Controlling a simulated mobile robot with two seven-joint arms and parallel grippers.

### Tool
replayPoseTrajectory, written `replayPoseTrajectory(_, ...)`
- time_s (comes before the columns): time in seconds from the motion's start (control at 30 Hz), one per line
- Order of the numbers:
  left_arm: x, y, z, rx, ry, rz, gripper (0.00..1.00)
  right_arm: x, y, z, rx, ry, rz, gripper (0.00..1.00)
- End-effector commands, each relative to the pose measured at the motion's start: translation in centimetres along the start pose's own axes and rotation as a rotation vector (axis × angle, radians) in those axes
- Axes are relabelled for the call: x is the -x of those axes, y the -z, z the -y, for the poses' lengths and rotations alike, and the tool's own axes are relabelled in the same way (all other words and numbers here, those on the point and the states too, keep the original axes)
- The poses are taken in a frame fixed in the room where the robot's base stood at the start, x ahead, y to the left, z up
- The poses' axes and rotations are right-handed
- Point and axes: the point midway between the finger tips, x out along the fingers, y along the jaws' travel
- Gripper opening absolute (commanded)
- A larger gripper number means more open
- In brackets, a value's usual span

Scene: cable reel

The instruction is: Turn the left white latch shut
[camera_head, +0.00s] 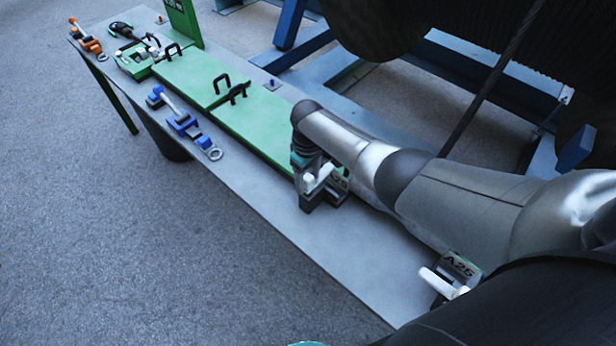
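The left white latch (318,179) sits on a dark block at the right end of the long green cover. Its white lever shows just below my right gripper. My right gripper (303,165) comes in from the right and points down at this latch, close against it. Its fingers are mostly hidden by its own wrist and the latch, so I cannot tell their opening or whether they touch the lever. A second white latch (436,281) on a block marked "A25" stands farther right. My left gripper cannot be made out.
The grey table (270,224) is bare along its front. A green cover (222,104) with black handles lies behind. Blue clamps (184,126) and orange clamps (86,42) stand left. A blue frame (290,62) and a large dark reel (400,28) are at the back.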

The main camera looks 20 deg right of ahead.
Motion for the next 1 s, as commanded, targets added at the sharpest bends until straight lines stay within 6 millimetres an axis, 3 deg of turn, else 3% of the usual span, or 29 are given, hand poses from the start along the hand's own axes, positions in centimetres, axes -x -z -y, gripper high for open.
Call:
replayPoseTrajectory(0.37,0.4,-0.1,0.0,-0.001,0.000,0.001,0.54,0.8,0.0,-0.1,-0.002,-0.001,0.000,0.65)
replayPoseTrajectory(1.0,3.3,0.2,0.1,-0.001,0.000,0.001,0.54,11.8,0.1,-0.1,-0.001,-0.001,-0.004,0.65)
